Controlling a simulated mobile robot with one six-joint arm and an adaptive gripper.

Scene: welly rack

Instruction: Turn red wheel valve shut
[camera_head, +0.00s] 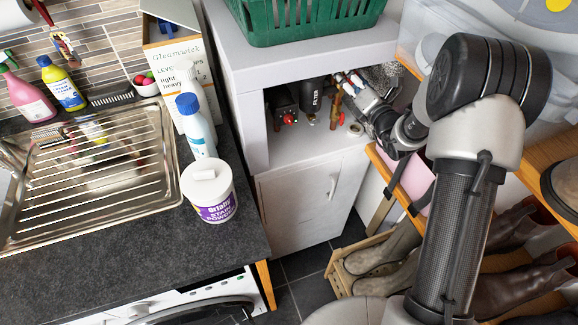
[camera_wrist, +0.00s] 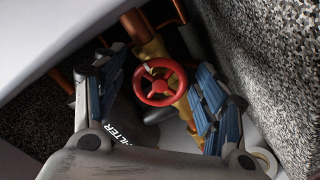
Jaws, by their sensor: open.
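The red wheel valve (camera_wrist: 160,87) is a small spoked handwheel on a brass pipe fitting. In the wrist view it sits between the two blue-padded fingers of my gripper (camera_wrist: 161,68), with clear gaps on both sides. The fingers are spread and hold nothing. In the head view my gripper (camera_head: 357,86) reaches into the open cabinet niche from the right. A red part on the brass pipe (camera_head: 341,118) shows just below it, partly hard to make out. I cannot tell how far the wheel is turned.
A black filter (camera_head: 311,92) and a dark device with a red knob (camera_head: 289,118) stand left of the pipe. Speckled walls flank the niche. A green basket (camera_head: 300,22) stands on top of the cabinet (camera_head: 246,100).

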